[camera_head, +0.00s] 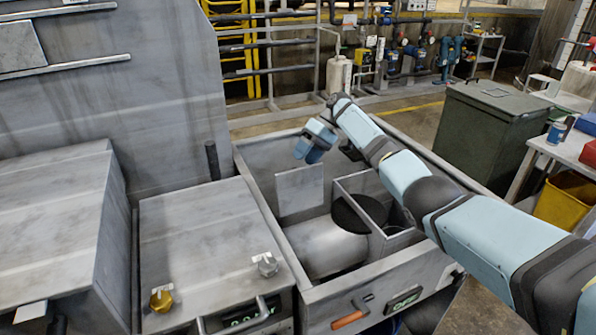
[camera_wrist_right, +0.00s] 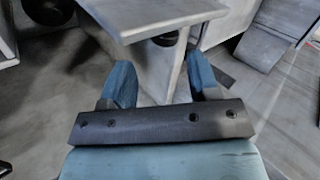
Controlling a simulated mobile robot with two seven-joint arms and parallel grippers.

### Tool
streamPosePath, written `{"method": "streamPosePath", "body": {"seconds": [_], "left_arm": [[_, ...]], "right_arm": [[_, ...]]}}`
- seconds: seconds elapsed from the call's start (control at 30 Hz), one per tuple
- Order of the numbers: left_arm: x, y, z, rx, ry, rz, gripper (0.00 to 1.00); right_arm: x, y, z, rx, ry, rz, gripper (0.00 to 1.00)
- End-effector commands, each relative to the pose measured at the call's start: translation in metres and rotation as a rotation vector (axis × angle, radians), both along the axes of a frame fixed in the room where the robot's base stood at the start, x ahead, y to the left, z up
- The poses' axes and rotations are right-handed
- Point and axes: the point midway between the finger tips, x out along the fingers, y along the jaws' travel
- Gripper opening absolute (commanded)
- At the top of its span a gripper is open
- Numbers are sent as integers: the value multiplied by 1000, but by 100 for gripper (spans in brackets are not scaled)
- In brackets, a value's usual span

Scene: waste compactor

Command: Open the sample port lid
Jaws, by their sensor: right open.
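My right gripper (camera_head: 313,149) reaches over the open-topped grey metal housing, fingers pointing down and apart. A square light-grey plate (camera_head: 300,192) stands upright just below it; I take this for the sample port lid, but cannot be sure. In the right wrist view the open fingers (camera_wrist_right: 162,78) frame a gap in front of a pale plate (camera_wrist_right: 150,14), with nothing held between them. Whether a finger touches the plate cannot be told. A dark round piece (camera_head: 357,214) sits to the right of the plate, by a small walled compartment. My left gripper is not in view.
The housing's rim (camera_head: 272,235) surrounds a grey cylinder (camera_head: 325,245). An orange handle (camera_head: 349,319) is on its front. A yellow knob (camera_head: 161,298) and a silver knob (camera_head: 265,264) sit on the left cabinet. A green bin (camera_head: 487,130) stands at right.

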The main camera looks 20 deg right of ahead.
Motion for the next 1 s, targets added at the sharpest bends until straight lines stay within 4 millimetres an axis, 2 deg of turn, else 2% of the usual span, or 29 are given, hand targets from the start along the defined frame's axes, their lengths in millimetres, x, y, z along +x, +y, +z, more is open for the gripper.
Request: {"method": "streamPosePath", "body": {"seconds": [0.03,0.2,0.4,0.6,1.0], "left_arm": [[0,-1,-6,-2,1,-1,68],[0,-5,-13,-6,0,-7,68],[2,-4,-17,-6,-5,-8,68],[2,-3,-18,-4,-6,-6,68],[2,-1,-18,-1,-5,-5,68]], "right_arm": [[3,-9,7,-1,-3,-2,55],[8,-33,35,0,-1,-2,55],[12,-51,55,0,2,-2,55],[12,-56,61,1,3,0,55],[12,-56,61,0,3,0,55]]}}
